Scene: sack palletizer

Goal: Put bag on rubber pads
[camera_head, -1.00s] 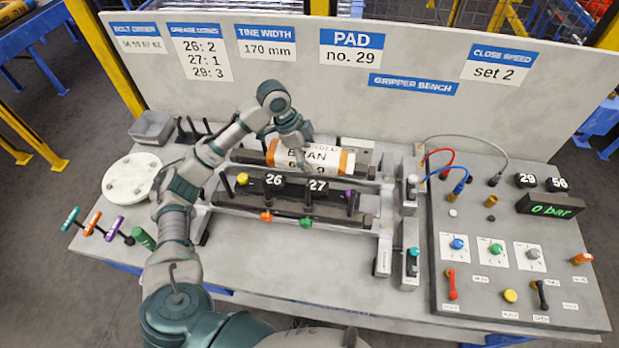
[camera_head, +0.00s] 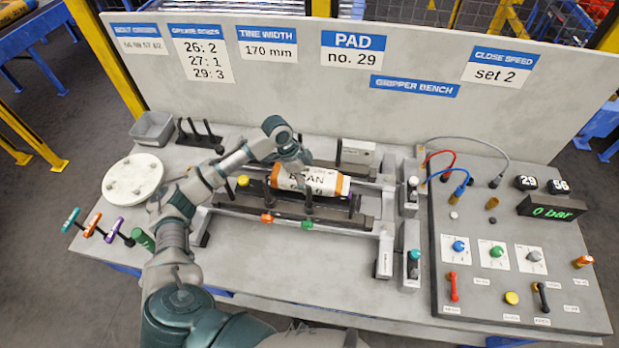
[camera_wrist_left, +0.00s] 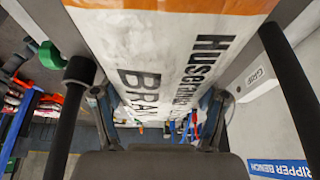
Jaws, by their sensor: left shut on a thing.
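The bag (camera_head: 322,180) is white with orange ends and printed "BRAN". In the head view it is over the middle of the bench fixture (camera_head: 345,226). My left gripper (camera_head: 293,163) is shut on its top from above. In the left wrist view the bag (camera_wrist_left: 165,50) fills the space between the gripper's fingers (camera_wrist_left: 158,108). The rubber pads are not clearly seen. The bag covers the spots where the number tags 26 and 27 stood. I cannot tell whether the bag touches the fixture beneath it. My right gripper is out of view.
A control panel (camera_head: 480,217) with knobs and cables is at the right. A grey bin (camera_head: 152,128) and round white plate (camera_head: 133,180) are at the left. A tall sign board (camera_head: 280,90) closes off the back.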

